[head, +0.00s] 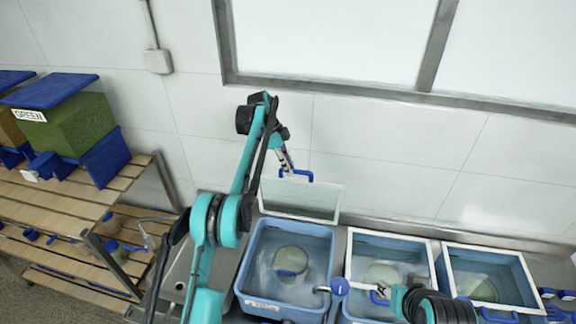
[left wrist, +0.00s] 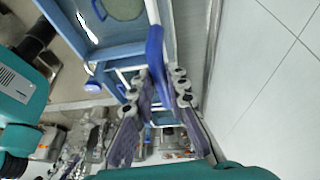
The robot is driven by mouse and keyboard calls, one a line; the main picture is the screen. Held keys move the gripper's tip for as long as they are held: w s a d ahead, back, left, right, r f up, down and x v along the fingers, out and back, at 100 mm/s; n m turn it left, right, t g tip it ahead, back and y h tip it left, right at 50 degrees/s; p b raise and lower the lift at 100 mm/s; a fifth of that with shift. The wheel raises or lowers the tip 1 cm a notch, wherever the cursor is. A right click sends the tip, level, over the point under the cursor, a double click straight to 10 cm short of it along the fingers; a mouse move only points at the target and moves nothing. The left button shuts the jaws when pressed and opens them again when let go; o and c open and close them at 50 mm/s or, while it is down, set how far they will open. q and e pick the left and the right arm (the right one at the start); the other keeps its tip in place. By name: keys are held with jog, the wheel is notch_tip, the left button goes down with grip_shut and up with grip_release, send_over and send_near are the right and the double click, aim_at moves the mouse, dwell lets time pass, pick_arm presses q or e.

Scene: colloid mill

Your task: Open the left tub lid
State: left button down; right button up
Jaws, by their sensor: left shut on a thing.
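The left tub (head: 248,290) is blue and stands open, with liquid and a round pale item inside. Its lid (head: 262,197), a clear pane in a white frame, stands raised at the tub's back edge near the wall. My left gripper (head: 289,168) is shut on the lid's blue handle (head: 309,176). In the left wrist view, the blue handle (left wrist: 155,48) lies between the fingers of my left gripper (left wrist: 158,82). My right gripper (head: 380,296) is low over the middle tub, partly hidden by its own arm; its jaws are unclear.
The middle tub (head: 359,270) and right tub (head: 447,272) have white-framed lids lying over them. The tiled wall (head: 390,150) is close behind the raised lid. A wooden shelf (head: 75,205) with blue-lidded bins (head: 70,115) stands at left.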

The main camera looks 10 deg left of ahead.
pick_arm(q)
jog(key=shift+w+f, duration=0.1)
jog(key=shift+f, duration=0.1)
jog(key=c, duration=1.7)
grip_release()
jog(key=shift+o, duration=1.1)
jog(key=shift+w, duration=0.25)
pick_arm(e)
jog(key=shift+w, duration=0.25)
pick_arm(q)
jog(key=shift+s, duration=0.2)
pick_arm(e)
jog(key=shift+s+f, duration=0.1)
